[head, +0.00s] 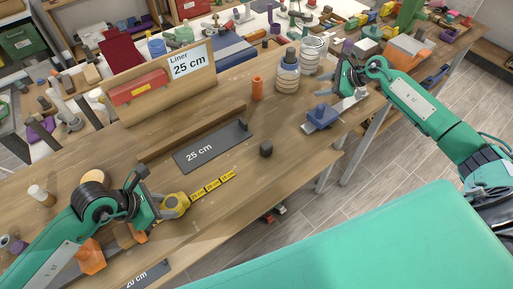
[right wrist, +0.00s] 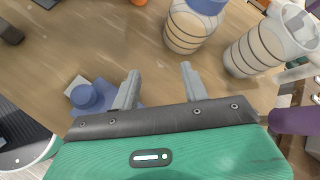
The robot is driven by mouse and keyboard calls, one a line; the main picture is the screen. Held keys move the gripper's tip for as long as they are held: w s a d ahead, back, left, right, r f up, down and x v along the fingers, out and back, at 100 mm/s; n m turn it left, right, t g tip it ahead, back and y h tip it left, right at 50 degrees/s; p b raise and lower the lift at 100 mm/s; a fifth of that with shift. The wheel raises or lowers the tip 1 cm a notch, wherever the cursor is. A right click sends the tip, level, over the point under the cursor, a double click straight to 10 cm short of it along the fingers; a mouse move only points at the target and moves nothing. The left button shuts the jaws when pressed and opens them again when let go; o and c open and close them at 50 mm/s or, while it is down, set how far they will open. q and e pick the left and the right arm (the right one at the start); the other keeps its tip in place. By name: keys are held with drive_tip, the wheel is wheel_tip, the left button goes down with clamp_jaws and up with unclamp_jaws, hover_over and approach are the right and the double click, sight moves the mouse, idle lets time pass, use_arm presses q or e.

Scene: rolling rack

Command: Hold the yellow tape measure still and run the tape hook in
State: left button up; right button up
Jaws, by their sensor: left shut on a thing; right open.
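The yellow tape measure (head: 176,202) lies on the wooden bench at the lower left of the head view. My left gripper (head: 162,208) is shut on its case. A yellow tape (head: 212,186) with dark markings runs out from the case to the upper right along the bench. Its hook end (head: 235,175) is too small to make out clearly. My right gripper (head: 347,98) is open and empty at the bench's right part, far from the tape. In the right wrist view its two fingers (right wrist: 160,72) stand apart with bare wood between them.
A blue knobbed block (head: 322,117) sits beside my right gripper, with ringed jars (head: 287,75) behind it. A dark "25 cm" plate (head: 210,147) lies behind the tape. The bench's front edge is close.

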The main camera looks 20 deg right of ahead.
drive_tip(key=s+a+r+n+g+y, duration=0.1)
drive_tip(key=s+a+n+g, duration=0.1)
drive_tip(key=a, duration=0.4)
drive_tip(key=s+a+r+n+g, duration=0.1)
drive_tip(key=s+a+n+g, duration=0.15)
drive_tip(key=a, duration=0.45)
drive_tip(key=n+g+h, duration=0.1)
drive_tip(key=n+g, duration=0.3)
drive_tip(key=g, duration=0.1)
approach(267, 145)
drive_tip(key=x, duration=0.9)
drive_tip(key=shift+a+f, duration=0.15)
drive_tip(key=shift+f, duration=0.1)
drive_tip(key=c, duration=0.9)
